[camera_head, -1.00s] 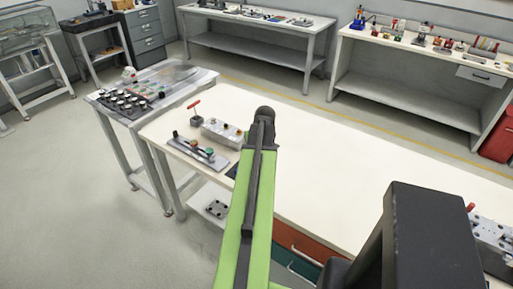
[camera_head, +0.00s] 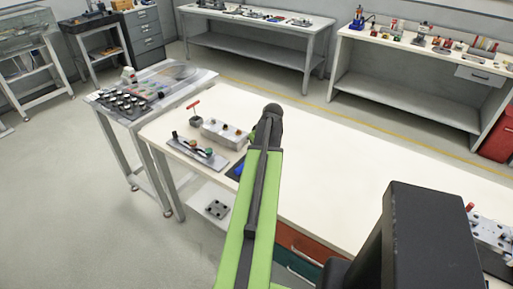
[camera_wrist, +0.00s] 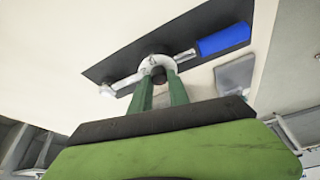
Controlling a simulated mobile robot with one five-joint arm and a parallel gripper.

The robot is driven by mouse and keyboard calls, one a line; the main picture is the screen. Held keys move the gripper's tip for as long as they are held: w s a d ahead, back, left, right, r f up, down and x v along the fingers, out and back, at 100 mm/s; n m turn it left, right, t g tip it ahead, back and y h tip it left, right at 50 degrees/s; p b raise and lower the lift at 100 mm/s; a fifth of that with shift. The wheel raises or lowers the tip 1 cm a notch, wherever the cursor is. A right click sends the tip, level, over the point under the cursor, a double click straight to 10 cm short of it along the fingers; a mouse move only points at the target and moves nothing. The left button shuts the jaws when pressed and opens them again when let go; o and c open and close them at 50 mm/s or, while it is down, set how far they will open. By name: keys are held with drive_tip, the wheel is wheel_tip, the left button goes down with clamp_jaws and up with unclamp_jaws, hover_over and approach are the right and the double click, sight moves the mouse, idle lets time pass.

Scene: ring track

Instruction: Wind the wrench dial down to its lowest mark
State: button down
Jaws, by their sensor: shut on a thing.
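A wrench (camera_wrist: 127,82) with a pale metal shaft and a blue handle (camera_wrist: 222,38) lies on a dark mat (camera_wrist: 108,68) in the wrist view. A pale round part (camera_wrist: 144,66), seemingly its dial, sits midway along it. My gripper (camera_wrist: 160,82) reaches this round part with its two green fingers and is shut on it. The marks on the dial cannot be read. In the head view the blue handle (camera_head: 238,168) shows left of my arm. The gripper and the rest of the wrench are hidden behind my arm there.
A metal block with knobs (camera_head: 224,133), a plate with levers (camera_head: 198,152) and a red T-handle (camera_head: 194,105) stand left of my arm on the white bench (camera_head: 335,160).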

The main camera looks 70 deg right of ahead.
drive_tip(key=c, duration=1.2)
unclamp_jaws()
drive_tip(key=shift+c, duration=0.2)
drive_tip(key=shift+r, duration=0.1)
drive_tip(key=p+v, duration=1.6)
drive_tip(key=v, duration=0.1)
